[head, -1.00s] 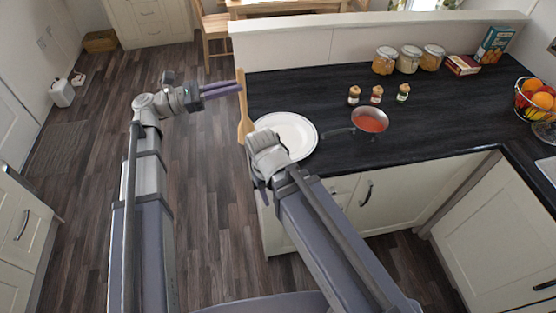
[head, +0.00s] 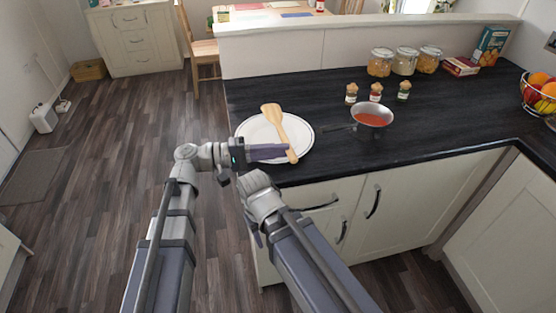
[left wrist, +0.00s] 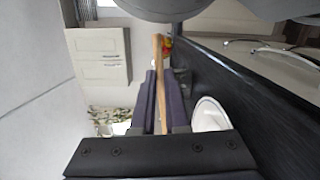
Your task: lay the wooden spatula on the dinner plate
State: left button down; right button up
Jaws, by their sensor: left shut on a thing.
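The wooden spatula (head: 280,127) is held by its handle in my left gripper (head: 284,152), whose fingers are shut on it. Its broad end points to the back left, across the white dinner plate (head: 244,137). In the head view the spatula overlaps the plate; I cannot tell whether it touches it. The left wrist view shows the spatula (left wrist: 158,75) between the two fingers, with the plate (left wrist: 209,112) to the right. My right gripper (head: 254,228) is beside the counter's front edge, below the plate in the picture. Its fingertips are mostly hidden.
A pan with red contents (head: 371,117) stands right of the plate, its handle pointing toward it. Small spice jars (head: 376,92), larger jars (head: 405,61) and a fruit basket (head: 540,96) stand farther off. The dark counter (head: 440,115) has free room at the right.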

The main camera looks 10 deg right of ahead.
pick_arm(q)
jog(key=shift+f, duration=0.25)
notch_tip(320, 180, down, 7)
jog(key=b, duration=0.7)
jog(key=shift+r, duration=0.2)
jog(key=c, duration=0.8)
grip_release()
jog(key=shift+c, duration=0.2)
jog(key=a, duration=0.7)
jog(key=shift+w+a, duration=0.2)
jog(key=shift+a, duration=0.2)
